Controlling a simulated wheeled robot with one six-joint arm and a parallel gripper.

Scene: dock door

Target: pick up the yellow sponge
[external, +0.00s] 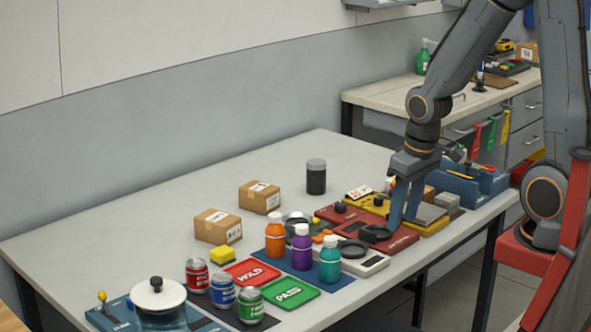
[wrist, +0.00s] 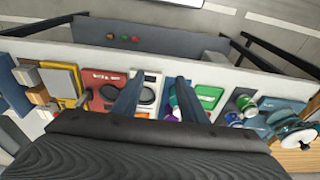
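The yellow sponge (external: 223,255) is a small block lying on the grey table. It sits in front of a cardboard box, behind the red can and left of the red HOLD mat. I cannot make it out in the wrist view. My gripper (external: 402,221) is far to the right of the sponge, pointing down over the red case area. In the wrist view my gripper (wrist: 160,77) has its two fingers well apart with nothing held between them.
Cans (external: 222,290), bottles (external: 302,247), the red HOLD mat (external: 251,273) and the green PASS mat (external: 290,292) stand between sponge and gripper or nearby. Two cardboard boxes (external: 217,227) and a dark jar (external: 316,178) are behind. The table's back left is clear.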

